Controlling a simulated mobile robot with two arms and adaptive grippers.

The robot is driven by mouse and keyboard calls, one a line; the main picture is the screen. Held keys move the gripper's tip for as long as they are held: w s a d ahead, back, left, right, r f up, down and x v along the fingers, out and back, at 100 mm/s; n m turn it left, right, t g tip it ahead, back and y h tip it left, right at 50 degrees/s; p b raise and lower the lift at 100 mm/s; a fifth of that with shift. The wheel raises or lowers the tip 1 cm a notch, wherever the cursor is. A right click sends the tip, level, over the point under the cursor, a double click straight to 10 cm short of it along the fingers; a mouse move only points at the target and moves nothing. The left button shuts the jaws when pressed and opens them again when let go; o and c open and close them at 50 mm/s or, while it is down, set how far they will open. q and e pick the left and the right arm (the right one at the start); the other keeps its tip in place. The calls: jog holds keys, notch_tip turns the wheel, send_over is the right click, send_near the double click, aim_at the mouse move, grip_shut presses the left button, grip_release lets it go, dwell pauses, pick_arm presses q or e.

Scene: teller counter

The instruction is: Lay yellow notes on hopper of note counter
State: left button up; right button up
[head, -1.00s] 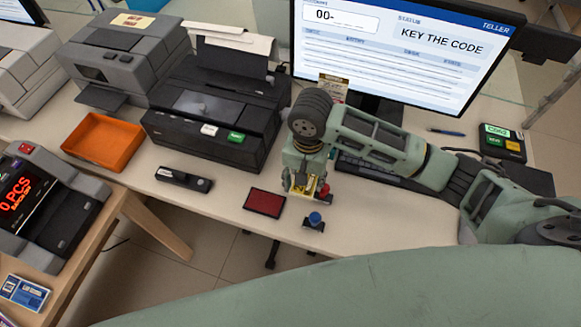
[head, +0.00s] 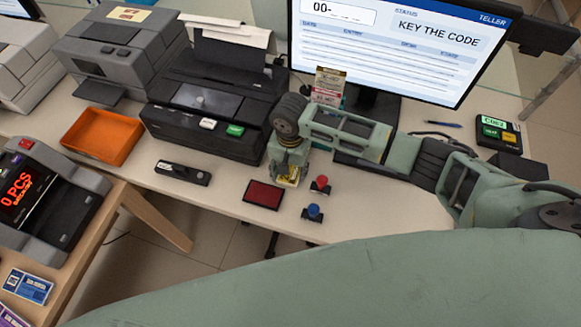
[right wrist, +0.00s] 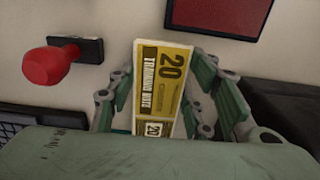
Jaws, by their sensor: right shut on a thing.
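The yellow notes (right wrist: 163,88), marked 20, stand between the fingers of my right gripper (right wrist: 165,100) in the right wrist view. In the head view my right gripper (head: 287,177) is shut on them, above the counter just beyond the red pad; only a bit of yellow shows there. The note counter (head: 45,195) stands on the wooden side table at the left, its red display reading 0 PCS. Its hopper is hard to make out from here. My left gripper is not in view.
The red ink pad (head: 263,194), red stamp (head: 320,185) and blue stamp (head: 312,212) lie near the counter's front edge. A black device (head: 183,173), orange tray (head: 102,136) and black printer (head: 215,105) are to the left. A gap separates counter and wooden table (head: 150,218).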

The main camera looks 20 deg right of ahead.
jog(key=shift+f, duration=0.1)
jog(key=o, duration=1.1)
jog(key=shift+o, duration=0.2)
